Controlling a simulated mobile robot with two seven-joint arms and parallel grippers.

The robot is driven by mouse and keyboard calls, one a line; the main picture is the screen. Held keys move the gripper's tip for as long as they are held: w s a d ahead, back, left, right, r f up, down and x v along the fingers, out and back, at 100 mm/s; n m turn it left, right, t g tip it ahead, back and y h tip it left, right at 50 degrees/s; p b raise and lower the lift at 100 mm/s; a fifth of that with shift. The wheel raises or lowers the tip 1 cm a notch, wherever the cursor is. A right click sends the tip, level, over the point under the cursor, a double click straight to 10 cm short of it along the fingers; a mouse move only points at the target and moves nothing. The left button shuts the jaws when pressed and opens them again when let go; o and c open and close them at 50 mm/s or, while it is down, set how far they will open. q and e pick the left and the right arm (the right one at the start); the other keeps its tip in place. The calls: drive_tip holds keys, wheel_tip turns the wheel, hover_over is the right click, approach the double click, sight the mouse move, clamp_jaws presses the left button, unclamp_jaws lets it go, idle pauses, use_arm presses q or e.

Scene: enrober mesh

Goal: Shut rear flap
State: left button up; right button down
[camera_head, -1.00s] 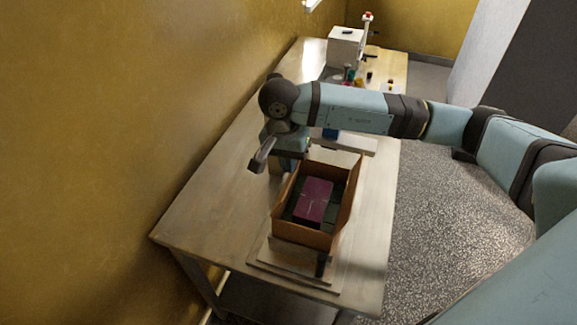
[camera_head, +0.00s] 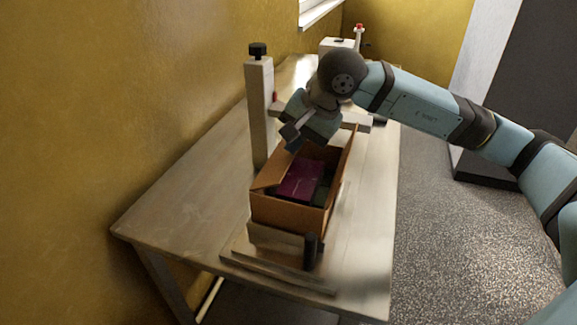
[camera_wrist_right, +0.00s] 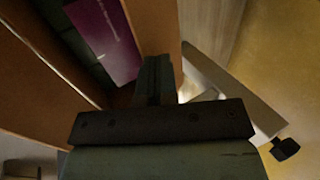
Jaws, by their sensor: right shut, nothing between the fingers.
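An open brown cardboard box (camera_head: 288,214) stands on the table, with a purple packet (camera_head: 300,178) and dark green ones inside. Its right flap (camera_head: 342,158) stands up and its left flap (camera_head: 270,176) slants over the left side. My right gripper (camera_head: 290,138) is shut and empty, just above the box's far left corner. The gripper and wrist hide much of the box's rear edge, so the rear flap's angle cannot be told. In the wrist view the shut fingers (camera_wrist_right: 155,80) are beside a brown cardboard panel (camera_wrist_right: 152,28); contact is unclear. My left gripper is not in view.
A pale post (camera_head: 260,112) with a black knob rises close to the left of the box, and a pale crossbar (camera_head: 356,122) runs behind it. The box rests on a low stand (camera_head: 262,255). The table (camera_head: 180,215) is clear at the left front. A yellow wall borders the left.

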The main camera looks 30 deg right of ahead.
drive_tip(key=shift+s+d+f+t+y+b, duration=0.1)
drive_tip(key=shift+f+t+y+b, duration=0.1)
drive_tip(key=shift+f+b, duration=0.25)
drive_tip(key=shift+s+d+f+t+y+b, duration=0.1)
drive_tip(key=shift+f+t+b, duration=0.1)
drive_tip(key=shift+f+b, duration=0.15)
drive_tip(key=shift+s+b, duration=0.1)
drive_tip(key=shift+b, duration=0.5)
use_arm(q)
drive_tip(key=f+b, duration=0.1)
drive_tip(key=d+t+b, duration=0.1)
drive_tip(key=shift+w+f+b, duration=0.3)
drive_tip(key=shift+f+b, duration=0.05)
use_arm(e)
drive_tip(key=shift+s+d+f, duration=0.3)
drive_tip(key=shift+f, duration=0.05)
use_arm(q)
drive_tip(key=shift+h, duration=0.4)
use_arm(e)
drive_tip(key=shift+s+d+f, duration=0.1)
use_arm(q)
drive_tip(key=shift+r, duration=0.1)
